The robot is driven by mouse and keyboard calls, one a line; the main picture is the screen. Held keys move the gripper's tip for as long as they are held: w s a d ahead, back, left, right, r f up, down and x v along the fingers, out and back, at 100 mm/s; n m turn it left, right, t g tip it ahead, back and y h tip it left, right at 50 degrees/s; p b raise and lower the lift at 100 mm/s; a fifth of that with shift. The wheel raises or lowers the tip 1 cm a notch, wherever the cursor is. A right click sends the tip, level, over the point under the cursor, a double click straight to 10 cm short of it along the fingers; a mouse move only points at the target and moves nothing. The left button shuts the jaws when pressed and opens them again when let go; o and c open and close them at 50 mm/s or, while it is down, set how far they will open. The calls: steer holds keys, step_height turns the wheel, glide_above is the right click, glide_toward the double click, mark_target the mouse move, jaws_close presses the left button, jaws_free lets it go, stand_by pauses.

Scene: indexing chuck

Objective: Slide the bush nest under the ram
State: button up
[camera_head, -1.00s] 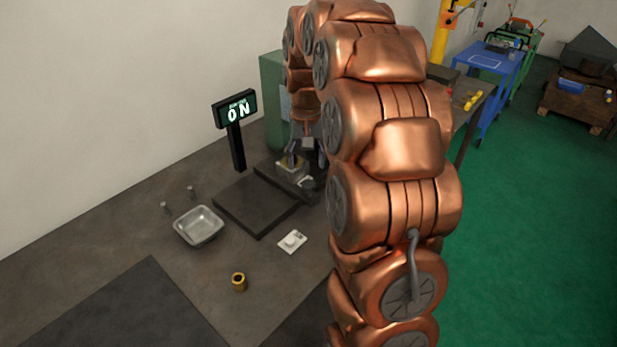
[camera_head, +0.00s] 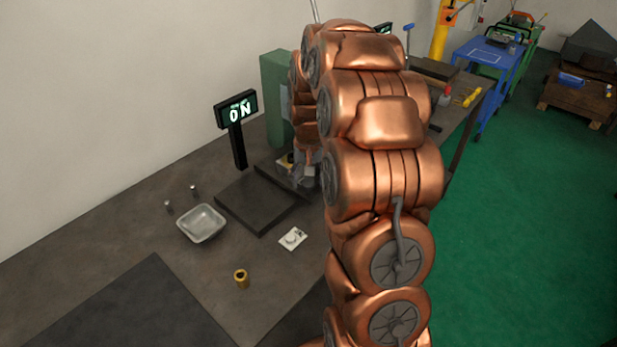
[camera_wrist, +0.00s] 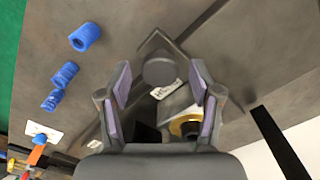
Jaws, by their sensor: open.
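In the wrist view, my gripper (camera_wrist: 160,72) is open, with its lavender-padded fingers apart. A round grey knob-like top (camera_wrist: 160,68) shows between the fingertips, with a visible gap on both sides. A gold ring-shaped bush (camera_wrist: 188,126) sits in a pale holder, apparently the bush nest (camera_wrist: 178,106), near the right finger, which hides part of it. In the head view, the green press column (camera_head: 279,100) stands at the back of the bench, and my arm covers most of the area before it. I cannot make out the ram clearly.
A metal tray (camera_head: 202,223), a loose gold bush (camera_head: 241,278) and a white card with a button (camera_head: 293,238) lie on the bench. Blue cylindrical pieces (camera_wrist: 85,37) lie at the wrist view's left. The front-left bench is clear.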

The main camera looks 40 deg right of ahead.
jaws_close()
stand_by(0.6)
